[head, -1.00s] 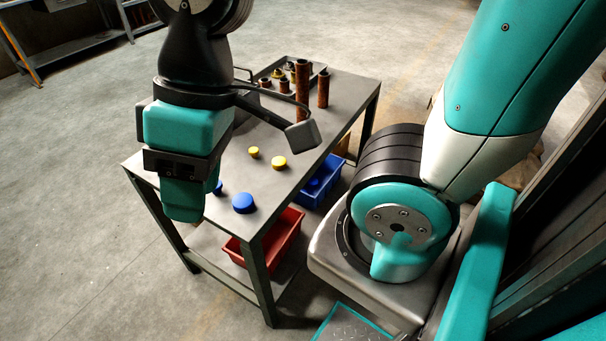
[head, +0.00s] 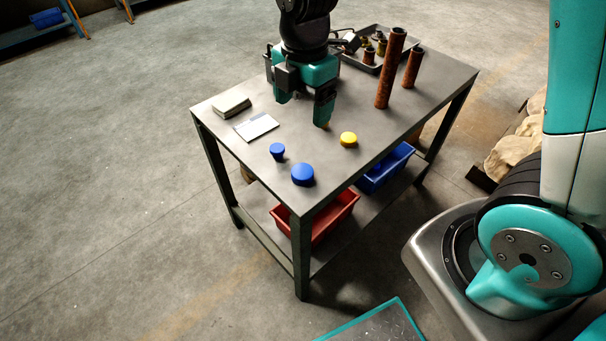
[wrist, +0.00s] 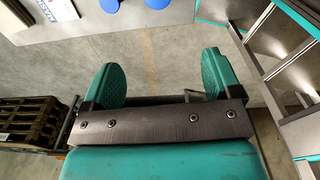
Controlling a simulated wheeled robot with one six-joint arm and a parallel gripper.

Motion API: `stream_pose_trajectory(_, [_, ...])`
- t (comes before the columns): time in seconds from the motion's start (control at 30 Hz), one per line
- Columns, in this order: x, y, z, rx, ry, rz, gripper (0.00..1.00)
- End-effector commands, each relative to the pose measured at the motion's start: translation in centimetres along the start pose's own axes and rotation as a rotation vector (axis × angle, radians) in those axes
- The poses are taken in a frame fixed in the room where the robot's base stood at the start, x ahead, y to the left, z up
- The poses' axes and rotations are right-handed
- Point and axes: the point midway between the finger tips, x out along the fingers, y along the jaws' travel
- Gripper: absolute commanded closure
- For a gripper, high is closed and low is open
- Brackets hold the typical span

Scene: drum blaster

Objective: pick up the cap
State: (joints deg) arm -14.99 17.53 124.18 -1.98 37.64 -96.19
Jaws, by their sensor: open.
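Several round caps are on the grey table (head: 232,150) in the head view. A small blue cap (head: 277,151) and a wider blue cap (head: 303,174) are near the front corner. A yellow cap (head: 348,139) lies to their right. A second yellow cap is mostly hidden behind a finger. My gripper (head: 303,104) is over the table, behind the blue caps, fingers apart with nothing between them. In the wrist view my gripper (wrist: 160,80) is also open and empty, with floor between its fingers. Two blue caps (wrist: 157,3) are cut by the top edge there.
A white card (head: 257,127) and a grey block (head: 231,105) lie at the table's left. Two rusty tubes (head: 390,72) stand at the right, beside a tray (head: 408,44) of small fittings. A red bin (head: 322,225) and a blue bin (head: 388,166) sit on the lower shelf.

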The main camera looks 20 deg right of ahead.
Motion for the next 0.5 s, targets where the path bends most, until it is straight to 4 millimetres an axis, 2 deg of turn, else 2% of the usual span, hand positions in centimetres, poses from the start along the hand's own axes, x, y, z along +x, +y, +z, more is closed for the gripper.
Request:
stream_pose_trajectory(0.1, [1.4, 0.7, 0.8, -0.093, -0.021, -0.015, 0.16])
stream_pose_trajectory(0.27, [3.7, 0.7, 1.0, -0.123, -0.025, -0.022, 0.16])
stream_pose_trajectory(0.5, [9.3, 0.6, 1.1, -0.121, -0.024, -0.022, 0.16])
